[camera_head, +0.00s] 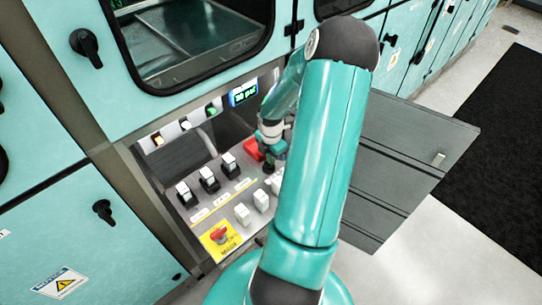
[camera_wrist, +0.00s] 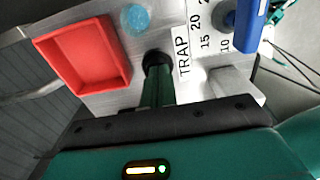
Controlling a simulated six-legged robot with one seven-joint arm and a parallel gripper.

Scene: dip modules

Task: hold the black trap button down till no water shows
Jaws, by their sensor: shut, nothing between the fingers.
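The black trap button (camera_wrist: 156,57) shows as a dark round rim at my fingertips in the wrist view, beside the TRAP label (camera_wrist: 183,57). My gripper (camera_wrist: 157,80) is shut and empty, its green fingers end-on to the button. The tips appear to meet it and cover most of it; I cannot tell how far it is pressed. A round light-blue spot (camera_wrist: 135,18) shows on the panel just beyond the button. In the head view my gripper (camera_head: 271,155) is down at the control panel, and my arm hides the button.
A red open box (camera_wrist: 85,56) sits left of my fingers, a pale block (camera_wrist: 232,85) and a blue handle (camera_wrist: 248,22) to the right. The panel also carries black switches (camera_head: 208,178), white switches (camera_head: 242,213) and a red emergency knob (camera_head: 220,236).

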